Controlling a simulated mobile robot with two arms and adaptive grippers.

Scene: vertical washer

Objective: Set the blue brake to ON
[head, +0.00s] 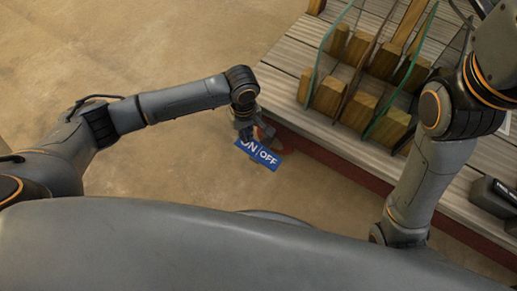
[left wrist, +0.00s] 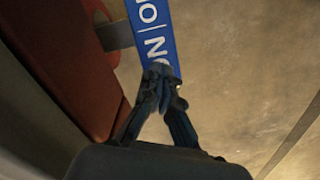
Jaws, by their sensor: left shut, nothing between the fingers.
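The blue brake (head: 265,157) is a blue plate with white ON and OFF lettering at the platform's front edge, low in the middle of the head view. It also shows in the left wrist view (left wrist: 153,25), running up from the fingertips, with a grey bracket behind it. My left gripper (head: 245,133) is at the ON end of the plate. In the left wrist view its fingers (left wrist: 161,76) are shut with nothing between them, and overlap the ON end. I cannot tell whether they touch it. My right arm shows at the right, but its gripper is out of view.
A slatted wooden platform (head: 285,85) with a dark red front edge fills the right. On it stand wooden blocks (head: 331,96) holding upright glass panes. A dark box (head: 492,193) sits at the far right. The brown floor (head: 170,45) at left is clear.

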